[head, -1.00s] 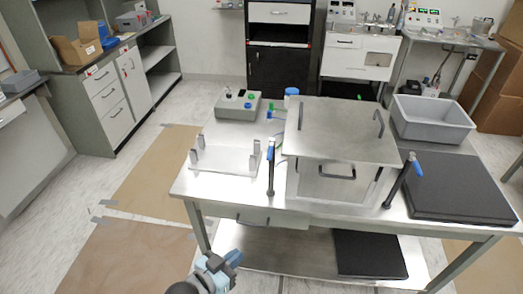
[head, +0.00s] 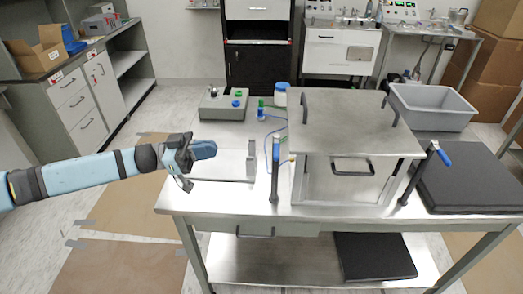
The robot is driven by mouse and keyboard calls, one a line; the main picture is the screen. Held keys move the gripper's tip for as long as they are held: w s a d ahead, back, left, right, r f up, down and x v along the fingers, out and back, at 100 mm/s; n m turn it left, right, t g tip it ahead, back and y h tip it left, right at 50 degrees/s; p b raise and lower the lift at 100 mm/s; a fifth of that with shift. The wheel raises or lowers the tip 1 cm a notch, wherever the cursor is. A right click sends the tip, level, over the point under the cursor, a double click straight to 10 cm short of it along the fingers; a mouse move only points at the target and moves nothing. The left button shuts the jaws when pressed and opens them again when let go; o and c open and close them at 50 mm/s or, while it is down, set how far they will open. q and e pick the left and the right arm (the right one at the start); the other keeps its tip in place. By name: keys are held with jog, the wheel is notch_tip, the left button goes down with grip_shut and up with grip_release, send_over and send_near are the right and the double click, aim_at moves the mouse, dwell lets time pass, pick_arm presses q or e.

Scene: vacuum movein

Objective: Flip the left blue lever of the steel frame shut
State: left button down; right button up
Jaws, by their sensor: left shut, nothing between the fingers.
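The steel frame (head: 313,186) stands on the steel table, with a flat steel plate (head: 350,128) on top. The left blue lever (head: 276,152) stands upright at the frame's front left corner, its blue grip at the top of a dark post. The right blue lever (head: 442,157) leans outward to the right at the other front corner. My left gripper (head: 206,150) reaches in from the left, shut and empty, above the table's left side. It is left of the left lever and clear of it. My right gripper is not in view.
A grey box with buttons (head: 221,105) and a blue-lidded jar (head: 281,94) stand behind on the table. A steel bracket (head: 222,167) lies under my left gripper. A grey bin (head: 432,107) and a black pad (head: 472,182) are at right.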

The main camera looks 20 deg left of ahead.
pick_arm(q)
jog(key=shift+w+a+r, duration=0.1)
jog(key=shift+a+r, duration=0.2)
jog(key=shift+a, duration=0.1)
jog(key=shift+d, duration=0.15)
jog(key=p, duration=0.2)
send_near(277, 149)
jog(key=d+r, duration=0.3)
jog(key=r, duration=0.2)
jog(key=shift+w+d+f, duration=0.4)
jog(key=shift+d+f, duration=0.35)
jog(key=shift+w+d+f, duration=0.45)
jog(key=shift+d+f, duration=0.25)
jog(key=shift+d, duration=0.05)
